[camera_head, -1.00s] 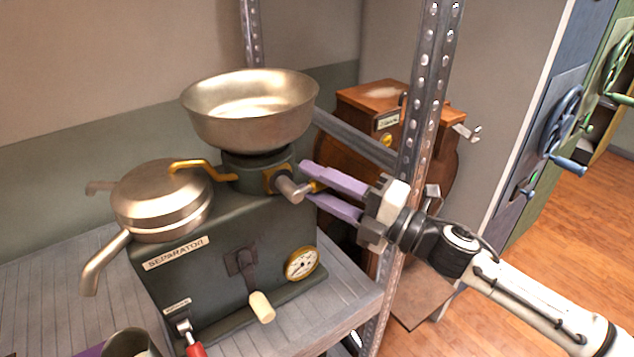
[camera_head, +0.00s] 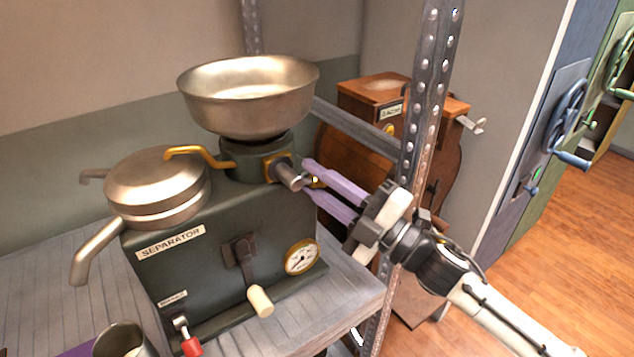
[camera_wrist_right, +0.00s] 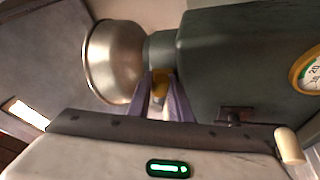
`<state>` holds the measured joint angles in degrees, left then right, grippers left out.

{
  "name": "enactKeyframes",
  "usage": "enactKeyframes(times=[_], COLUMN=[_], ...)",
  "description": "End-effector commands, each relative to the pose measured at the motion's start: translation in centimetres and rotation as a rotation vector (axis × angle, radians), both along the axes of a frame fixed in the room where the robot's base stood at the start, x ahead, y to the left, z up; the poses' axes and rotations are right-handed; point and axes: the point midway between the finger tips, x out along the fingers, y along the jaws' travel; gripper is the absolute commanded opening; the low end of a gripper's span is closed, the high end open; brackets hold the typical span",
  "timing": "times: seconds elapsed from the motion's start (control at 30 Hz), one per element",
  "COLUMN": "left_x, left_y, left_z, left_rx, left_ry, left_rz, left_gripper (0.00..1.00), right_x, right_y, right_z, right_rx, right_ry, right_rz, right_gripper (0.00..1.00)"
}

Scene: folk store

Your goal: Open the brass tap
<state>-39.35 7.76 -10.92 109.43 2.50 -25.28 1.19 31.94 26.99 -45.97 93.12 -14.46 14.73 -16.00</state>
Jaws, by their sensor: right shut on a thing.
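The brass tap (camera_head: 315,182) is on the neck under the metal bowl (camera_head: 250,85) of the dark green separator (camera_head: 215,250). Its grey barrel (camera_head: 289,177) sticks out of a brass plate, and a small yellow end shows by my right fingertips. My right gripper (camera_head: 310,180), with lilac fingers, reaches in from the right and is shut on the tap's handle, mostly hidden by the fingers. In the right wrist view the brass tap (camera_wrist_right: 158,84) shows between the fingertips (camera_wrist_right: 160,85), beside the bowl (camera_wrist_right: 112,62). My left gripper is not in view.
A perforated metal shelf post (camera_head: 425,100) stands just behind my right gripper. A pressure gauge (camera_head: 301,257) and a cream-knobbed lever (camera_head: 260,300) are on the separator's front. A spouted pan (camera_head: 158,180) stands left. A metal cup (camera_head: 120,342) is at lower left.

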Motion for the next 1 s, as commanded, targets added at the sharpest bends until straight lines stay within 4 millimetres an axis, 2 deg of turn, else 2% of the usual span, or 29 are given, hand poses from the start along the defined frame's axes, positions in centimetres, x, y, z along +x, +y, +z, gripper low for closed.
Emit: enactKeyframes(times=[0.17, 0.6, 1.0], left_x=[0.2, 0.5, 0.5], left_y=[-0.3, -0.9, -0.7], left_z=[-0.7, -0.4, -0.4], left_rx=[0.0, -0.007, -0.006], left_ry=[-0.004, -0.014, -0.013], left_rz=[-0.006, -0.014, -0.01], left_gripper=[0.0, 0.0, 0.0], right_x=[-0.2, -0.9, -1.4], right_y=[0.3, 1.2, 1.8], right_z=[-1.1, -2.1, -2.5], right_rx=[0.141, 0.465, 0.645], right_ry=[0.105, 0.34, 0.47], right_rz=[0.0, -0.001, -0.002], right_gripper=[0.0, 0.0, 0.0])
